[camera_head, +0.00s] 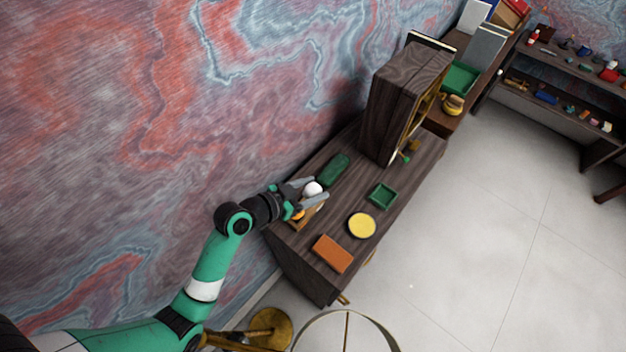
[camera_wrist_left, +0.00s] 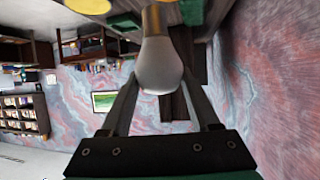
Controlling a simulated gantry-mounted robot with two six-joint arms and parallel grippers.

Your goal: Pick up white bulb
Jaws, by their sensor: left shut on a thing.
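The white bulb (camera_head: 312,188) is between the fingers of my left gripper (camera_head: 314,191) in the head view, above the near left part of the dark wooden desk (camera_head: 345,215). In the left wrist view the bulb (camera_wrist_left: 160,65) sits between the two fingers of the left gripper (camera_wrist_left: 163,75), its white globe toward the palm and its metallic base pointing away. The fingers are shut on it. My right gripper is in neither view.
A small wooden tray (camera_head: 300,222) lies below the gripper. A green case (camera_head: 332,170), green square tray (camera_head: 382,195), yellow round dish (camera_head: 362,225) and orange block (camera_head: 333,253) are on the desk. A dark cabinet (camera_head: 400,95) stands at its far end.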

